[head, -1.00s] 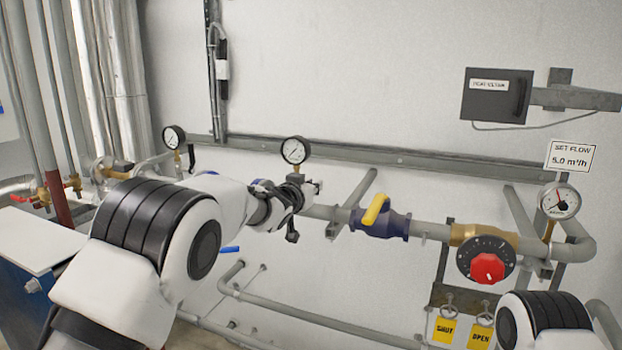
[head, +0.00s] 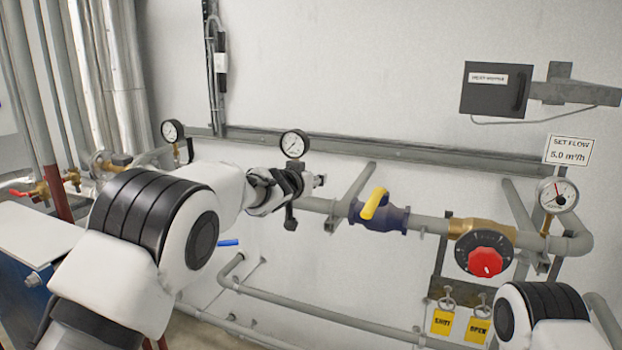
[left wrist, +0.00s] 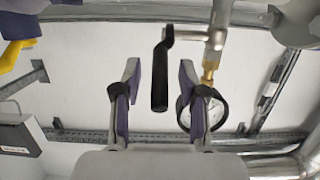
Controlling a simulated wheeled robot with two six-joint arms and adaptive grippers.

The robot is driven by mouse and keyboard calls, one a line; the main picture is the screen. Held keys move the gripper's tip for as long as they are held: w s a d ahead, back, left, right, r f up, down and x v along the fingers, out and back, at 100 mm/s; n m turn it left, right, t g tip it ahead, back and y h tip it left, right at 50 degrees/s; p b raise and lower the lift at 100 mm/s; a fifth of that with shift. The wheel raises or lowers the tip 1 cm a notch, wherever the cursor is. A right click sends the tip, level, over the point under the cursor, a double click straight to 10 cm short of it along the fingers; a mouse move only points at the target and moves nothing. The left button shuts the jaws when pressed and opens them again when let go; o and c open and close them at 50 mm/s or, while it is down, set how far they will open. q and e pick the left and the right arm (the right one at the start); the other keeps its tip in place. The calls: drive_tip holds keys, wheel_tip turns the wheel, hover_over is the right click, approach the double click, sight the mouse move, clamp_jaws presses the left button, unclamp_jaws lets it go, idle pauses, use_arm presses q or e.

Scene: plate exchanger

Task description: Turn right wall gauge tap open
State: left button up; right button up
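The right wall gauge (head: 294,144) is a round white dial with a black rim above the pipe. It also shows in the left wrist view (left wrist: 203,112), where the scene appears upside down. Its tap has a black lever handle (left wrist: 160,75) that lies between the two fingers of my left gripper (left wrist: 158,68). The fingers are spread, with a gap on each side of the handle. In the head view my left gripper (head: 285,187) is just below the gauge and largely hides the tap. My right gripper is out of view.
A blue valve with a yellow handle (head: 374,203) sits on the pipe to the right, near a red knob (head: 486,261). Another gauge (head: 172,131) is at the left. A lower pipe (head: 320,315) runs under the work area.

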use_arm(q)
drive_tip(key=v, duration=1.2)
